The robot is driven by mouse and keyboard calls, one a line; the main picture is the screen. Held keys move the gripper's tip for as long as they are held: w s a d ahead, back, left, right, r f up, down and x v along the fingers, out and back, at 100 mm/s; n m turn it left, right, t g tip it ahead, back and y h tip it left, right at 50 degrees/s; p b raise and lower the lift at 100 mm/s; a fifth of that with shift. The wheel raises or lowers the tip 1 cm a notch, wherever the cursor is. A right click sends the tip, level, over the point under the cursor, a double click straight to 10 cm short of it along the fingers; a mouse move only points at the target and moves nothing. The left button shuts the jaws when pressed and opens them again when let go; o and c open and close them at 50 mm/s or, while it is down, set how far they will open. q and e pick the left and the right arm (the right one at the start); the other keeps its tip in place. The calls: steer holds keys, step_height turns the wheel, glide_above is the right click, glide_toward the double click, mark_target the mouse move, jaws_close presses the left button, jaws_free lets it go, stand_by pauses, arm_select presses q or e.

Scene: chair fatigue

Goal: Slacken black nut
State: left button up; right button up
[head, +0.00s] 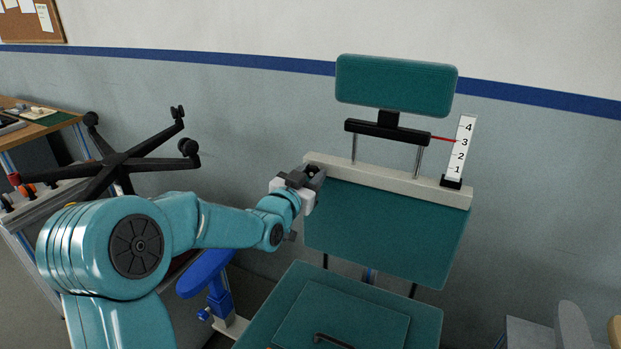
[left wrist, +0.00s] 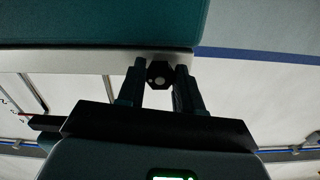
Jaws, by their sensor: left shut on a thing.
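The black nut (left wrist: 160,73) shows in the left wrist view as a dark angular knob with a pale round centre. It sits at the end of the pale crossbar (head: 395,184). My left gripper (head: 316,173) is at the crossbar's left end in the head view, shut with one finger on each side of the nut. In the head view the fingers mostly hide the nut. My right gripper is not in view.
A teal headrest (head: 395,86) stands on two rods above the crossbar, with a red pointer at a numbered scale (head: 461,147), near 3. A teal backrest (head: 385,230) and seat (head: 375,310) are below. A black chair base (head: 125,160) and a workbench are left.

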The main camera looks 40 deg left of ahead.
arm_select(q)
steer(key=n+b, duration=0.7)
steer(key=b, duration=0.2)
steer(key=shift+f, duration=0.2)
steer(key=n+b, duration=0.8)
steer(key=shift+n+b, duration=0.65)
steer(key=shift+n, duration=0.05)
steer(key=shift+r+n+b, duration=0.1)
steer(key=shift+n+b, duration=0.5)
steer(key=shift+n, duration=0.4)
steer(key=n, duration=0.2)
steer(key=shift+r+n+b, duration=0.1)
steer(key=shift+n+b, duration=0.2)
steer(key=shift+b, duration=0.05)
steer(key=n, duration=0.4)
steer(key=shift+n, duration=2.1)
